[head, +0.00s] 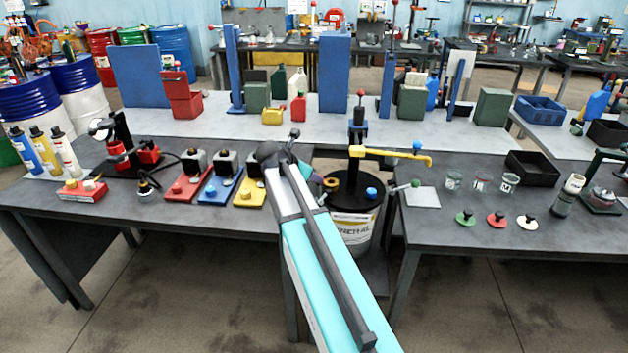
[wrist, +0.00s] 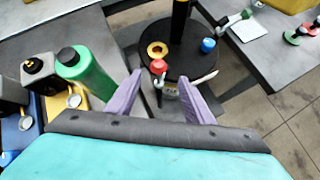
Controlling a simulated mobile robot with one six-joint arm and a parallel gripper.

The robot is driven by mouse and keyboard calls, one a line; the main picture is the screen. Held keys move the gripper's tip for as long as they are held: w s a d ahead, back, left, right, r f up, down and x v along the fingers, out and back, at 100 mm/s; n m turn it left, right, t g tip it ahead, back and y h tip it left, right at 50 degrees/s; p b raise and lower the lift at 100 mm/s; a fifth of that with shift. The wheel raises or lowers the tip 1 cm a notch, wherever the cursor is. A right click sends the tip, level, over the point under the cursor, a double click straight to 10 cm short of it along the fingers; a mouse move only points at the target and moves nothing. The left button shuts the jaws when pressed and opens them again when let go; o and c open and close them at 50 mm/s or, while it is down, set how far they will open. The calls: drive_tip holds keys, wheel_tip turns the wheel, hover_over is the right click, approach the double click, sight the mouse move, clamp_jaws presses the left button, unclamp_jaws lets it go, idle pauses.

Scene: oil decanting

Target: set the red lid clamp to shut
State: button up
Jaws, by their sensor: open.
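The drum (head: 352,228) with a black lid and a printed label stands in the gap between two benches. In the wrist view, the red lid clamp (wrist: 158,66) shows as a red knob at the near rim of the black lid (wrist: 182,64), with small metal parts below it. I cannot tell whether the clamp is open or shut. My gripper (wrist: 160,79) is open, its two purple fingers apart on either side of the clamp area, with nothing seen between them gripped. In the head view, my arm hides the clamp and most of my gripper.
A yellow ring (wrist: 157,50) and a blue cap (wrist: 208,45) sit on the lid, and a black post with a yellow spout (head: 390,155) rises behind. A green bottle (wrist: 88,76) stands close left of my fingers. Red, blue and yellow trays (head: 185,190) line the left bench.

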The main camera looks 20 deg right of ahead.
drive_tip(key=shift+v, duration=1.8)
drive_tip(key=shift+f, duration=0.15)
